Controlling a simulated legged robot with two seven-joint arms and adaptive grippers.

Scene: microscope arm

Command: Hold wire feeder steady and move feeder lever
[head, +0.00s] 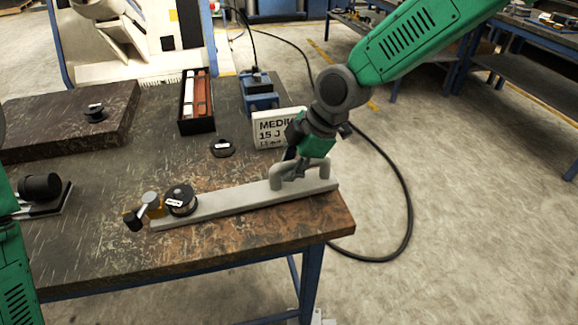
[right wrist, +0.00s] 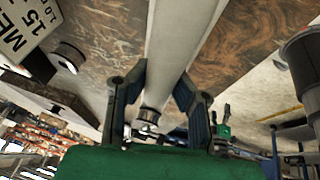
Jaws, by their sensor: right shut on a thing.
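The wire feeder is a long light-grey bar (head: 225,203) lying along the front right edge of the table. A raised grey handle (head: 277,179) stands at its right end. At its left end are a dark labelled spool (head: 181,199) and a small lever-like part (head: 150,199) with a grey round knob, a black knob and a yellow piece. My right gripper (head: 291,172) is shut on the handle from above. In the right wrist view its fingers (right wrist: 155,100) lie on both sides of the grey bar (right wrist: 180,45); the grip itself is partly hidden. My left gripper is not visible.
A black disc (head: 222,147), a blue device (head: 259,95) and a tray of red and white bars (head: 197,128) stand farther back. A black cylinder (head: 40,187) on a plate lies at left. A dark slab (head: 60,125) stands behind it.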

